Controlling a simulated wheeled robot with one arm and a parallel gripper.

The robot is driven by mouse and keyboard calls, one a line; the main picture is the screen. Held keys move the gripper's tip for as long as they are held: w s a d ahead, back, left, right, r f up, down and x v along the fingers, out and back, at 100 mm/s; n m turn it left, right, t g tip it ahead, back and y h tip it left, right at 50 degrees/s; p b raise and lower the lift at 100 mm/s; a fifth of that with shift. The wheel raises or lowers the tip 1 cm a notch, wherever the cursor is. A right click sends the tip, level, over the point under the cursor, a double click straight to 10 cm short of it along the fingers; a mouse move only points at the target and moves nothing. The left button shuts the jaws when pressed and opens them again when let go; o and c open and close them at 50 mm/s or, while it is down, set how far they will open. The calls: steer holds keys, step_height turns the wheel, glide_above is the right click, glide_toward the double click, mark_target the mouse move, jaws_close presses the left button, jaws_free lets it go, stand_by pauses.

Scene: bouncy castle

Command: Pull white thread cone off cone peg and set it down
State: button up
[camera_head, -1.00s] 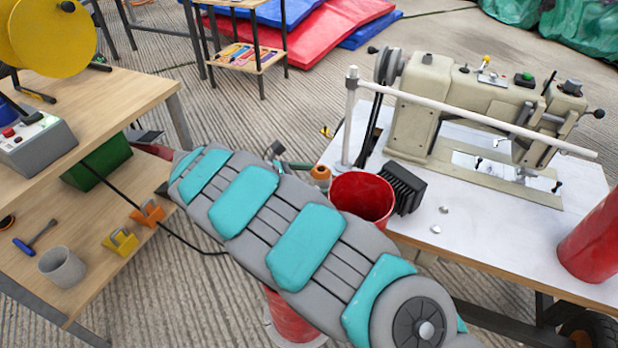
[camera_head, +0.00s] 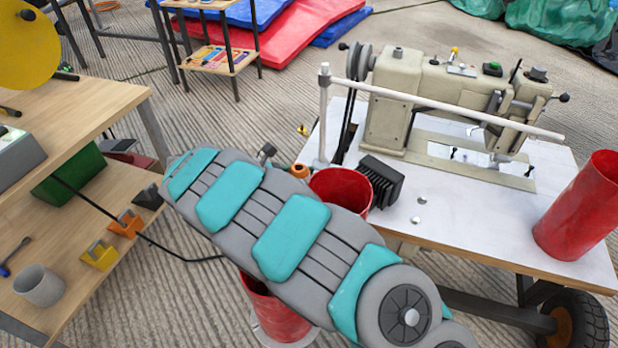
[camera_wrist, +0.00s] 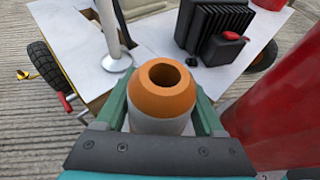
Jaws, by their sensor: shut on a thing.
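In the wrist view the thread cone shows an orange hollow top (camera_wrist: 162,88) and a pale white-grey body (camera_wrist: 160,124). My gripper (camera_wrist: 161,100) has its green fingers on both sides of the cone and is shut on it. The cone's hole looks dark and no peg tip shows in it. The cone's lower end and the cone peg are hidden, so I cannot tell whether they touch. In the head view my arm hides the gripper; the orange top (camera_head: 299,171) shows just past the arm, near the white table's left edge.
The sewing machine table (camera_head: 460,215) carries a white post with a horizontal bar (camera_head: 450,108), a black finned box (camera_head: 381,183) and a red cylinder (camera_head: 578,207). A red open tube (camera_head: 341,187) stands by the near edge. A wooden shelf bench (camera_head: 95,85) is at left.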

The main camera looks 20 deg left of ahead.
jaws_close()
steer(key=shift+r+p, duration=3.1)
steer(key=shift+r, duration=1.05)
steer(key=shift+r+p, duration=0.65)
steer(key=shift+r, duration=1.3)
